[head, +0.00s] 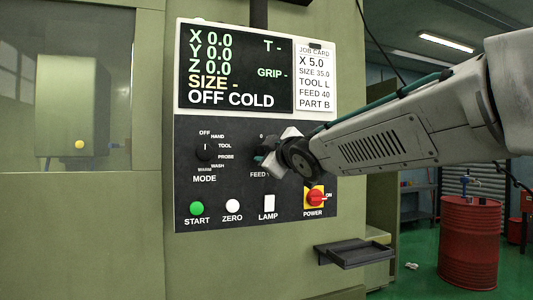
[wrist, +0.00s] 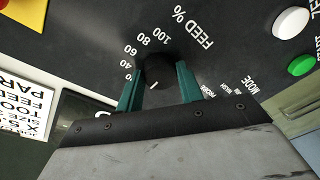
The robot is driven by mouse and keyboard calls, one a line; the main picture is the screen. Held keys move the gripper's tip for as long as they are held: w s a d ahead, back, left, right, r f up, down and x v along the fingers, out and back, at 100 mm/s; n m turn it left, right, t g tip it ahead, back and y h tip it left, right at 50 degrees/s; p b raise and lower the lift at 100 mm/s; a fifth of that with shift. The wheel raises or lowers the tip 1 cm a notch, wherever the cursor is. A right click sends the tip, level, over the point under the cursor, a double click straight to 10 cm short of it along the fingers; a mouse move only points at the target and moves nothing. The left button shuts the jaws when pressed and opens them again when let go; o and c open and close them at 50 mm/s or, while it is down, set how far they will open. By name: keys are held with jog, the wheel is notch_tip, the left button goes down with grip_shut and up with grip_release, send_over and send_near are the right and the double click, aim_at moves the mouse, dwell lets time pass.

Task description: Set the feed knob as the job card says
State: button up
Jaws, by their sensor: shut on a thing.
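The feed knob (wrist: 157,68) is a round black dial on the dark panel, with "FEED %" printed beside it. My gripper (wrist: 160,80) has its teal fingers on either side of the knob, shut on it. A short white mark on the knob points down toward my gripper's palm in the wrist view, away from the 80 and 100. The scale number at that mark is hidden. In the head view my gripper (head: 267,155) covers the knob. The job card (head: 315,78) reads X 5.0, SIZE 35.0, TOOL L, FEED 40, PART B.
The screen (head: 236,68) reads zeros for X, Y, Z and "OFF COLD". The mode knob (head: 205,152) is left of my gripper. Below are the green start button (head: 197,208), white zero button (head: 232,206), lamp switch (head: 269,202) and red power switch (head: 315,198). A dark tray (head: 352,251) juts out below right.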

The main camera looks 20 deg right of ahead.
jog(key=m, duration=0.5)
jog(key=m+t+h, duration=0.1)
jog(key=m, duration=0.5)
jog(key=shift+f, duration=0.2)
jog(key=shift+m, duration=0.4)
jog(key=o, duration=1)
jog(key=shift+s, duration=0.1)
jog(key=s, duration=0.7)
jog(key=shift+s+d+f, duration=0.15)
jog(key=shift+s+f, duration=0.15)
jog(key=shift+f, duration=0.05)
